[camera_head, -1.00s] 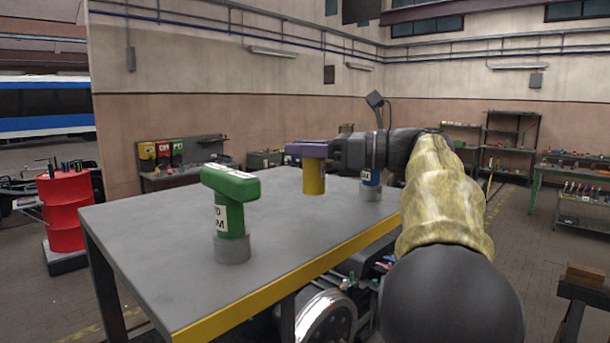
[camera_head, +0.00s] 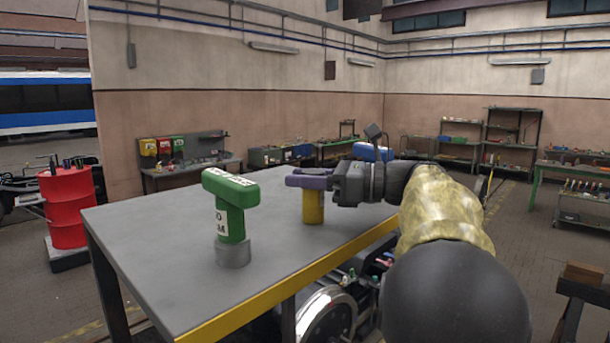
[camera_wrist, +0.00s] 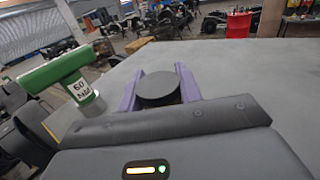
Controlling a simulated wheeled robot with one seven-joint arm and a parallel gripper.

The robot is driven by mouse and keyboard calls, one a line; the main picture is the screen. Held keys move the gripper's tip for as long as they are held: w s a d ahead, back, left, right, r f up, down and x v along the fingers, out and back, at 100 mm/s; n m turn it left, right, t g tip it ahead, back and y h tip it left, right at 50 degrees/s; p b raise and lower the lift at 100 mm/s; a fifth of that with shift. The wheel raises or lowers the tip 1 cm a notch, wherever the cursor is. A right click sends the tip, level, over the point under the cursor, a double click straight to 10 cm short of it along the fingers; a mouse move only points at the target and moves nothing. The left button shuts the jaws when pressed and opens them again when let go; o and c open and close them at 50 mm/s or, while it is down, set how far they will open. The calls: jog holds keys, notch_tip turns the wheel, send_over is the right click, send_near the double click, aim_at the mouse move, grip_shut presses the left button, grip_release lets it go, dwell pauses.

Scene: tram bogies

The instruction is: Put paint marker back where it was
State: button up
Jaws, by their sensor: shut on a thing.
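The paint marker (camera_head: 313,207) has a yellow body and shows upright below my gripper's purple fingers. In the wrist view its round dark top (camera_wrist: 158,88) sits between the two fingers. My gripper (camera_head: 306,180) reaches in from the right and is shut on the marker. The marker's upper part is hidden by the fingers in the head view. Its lower end shows against the grey tabletop (camera_head: 165,240); I cannot tell whether it touches.
A green T-shaped tool (camera_head: 231,205) with a white label stands at the left of the table, also in the wrist view (camera_wrist: 62,78). A blue handle (camera_head: 372,152) shows behind my arm. The tabletop around the marker is mostly clear.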

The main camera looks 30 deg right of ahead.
jog(key=shift+f, duration=0.1)
jog(key=o, duration=1)
jog(key=shift+o, duration=0.2)
jog(key=shift+r, duration=0.2)
jog(key=b+v, duration=0.5)
jog(key=v, duration=0.6)
jog(key=shift+d+f, duration=0.15)
jog(key=shift+f, duration=0.05)
jog(key=shift+s+d+r, duration=0.15)
jog(key=shift+s+d, duration=0.1)
jog(key=shift+s, duration=0.1)
